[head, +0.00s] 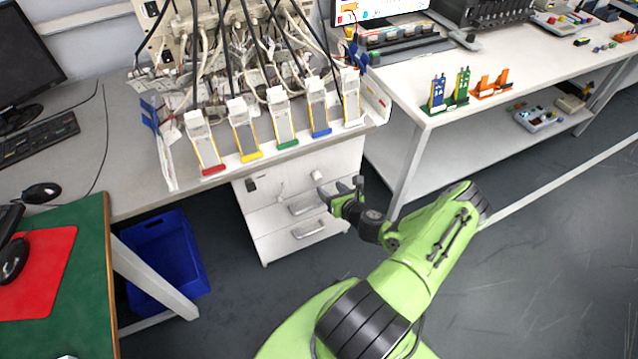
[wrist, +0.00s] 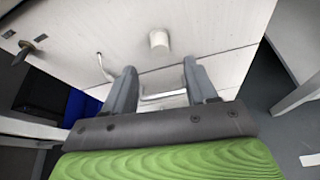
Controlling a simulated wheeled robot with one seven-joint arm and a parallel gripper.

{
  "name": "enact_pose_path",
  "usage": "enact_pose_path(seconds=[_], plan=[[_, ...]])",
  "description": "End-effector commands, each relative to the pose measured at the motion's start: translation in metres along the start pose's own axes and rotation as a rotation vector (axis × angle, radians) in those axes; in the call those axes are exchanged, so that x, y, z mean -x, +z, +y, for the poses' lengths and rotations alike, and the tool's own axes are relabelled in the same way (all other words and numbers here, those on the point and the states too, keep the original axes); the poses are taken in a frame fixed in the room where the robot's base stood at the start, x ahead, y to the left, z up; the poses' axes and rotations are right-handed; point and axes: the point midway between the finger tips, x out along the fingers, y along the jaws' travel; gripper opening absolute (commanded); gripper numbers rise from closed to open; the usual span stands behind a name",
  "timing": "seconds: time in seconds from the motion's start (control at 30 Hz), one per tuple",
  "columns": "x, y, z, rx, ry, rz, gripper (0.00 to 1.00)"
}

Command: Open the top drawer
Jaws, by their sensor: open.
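The white drawer cabinet (head: 262,222) stands under the bench in the head view. Its upper front panel (head: 270,202) looks closed. My gripper (head: 340,188) is in front of the cabinet's right part. In the wrist view my gripper (wrist: 160,66) is open and empty, its two fingers pointing at the cabinet front. A bar handle (wrist: 163,96) below the panel shows between the fingers; contact cannot be told.
A lower bar handle (head: 308,231) is on the cabinet. A blue bin (head: 165,255) stands on the floor to the left. Pouch cells with coloured bases stand on the bench (head: 135,190) above. A table leg (head: 408,170) rises right of the cabinet. Floor in front is clear.

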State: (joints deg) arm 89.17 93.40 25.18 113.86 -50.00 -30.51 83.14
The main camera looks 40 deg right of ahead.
Motion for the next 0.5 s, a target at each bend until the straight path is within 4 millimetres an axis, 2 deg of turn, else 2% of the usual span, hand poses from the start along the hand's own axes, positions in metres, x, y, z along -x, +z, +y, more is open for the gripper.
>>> enact_pose_path(seconds=[0.1,0.23,0.37,0.5], plan=[[-0.032,-0.002,0.000,0.006,0.002,-0.002,0.57],[-0.060,-0.002,0.000,0.005,0.001,-0.001,0.57],[-0.076,-0.002,0.000,0.003,0.001,0.000,0.57],[-0.080,-0.001,0.000,0.002,0.001,0.001,0.57]])
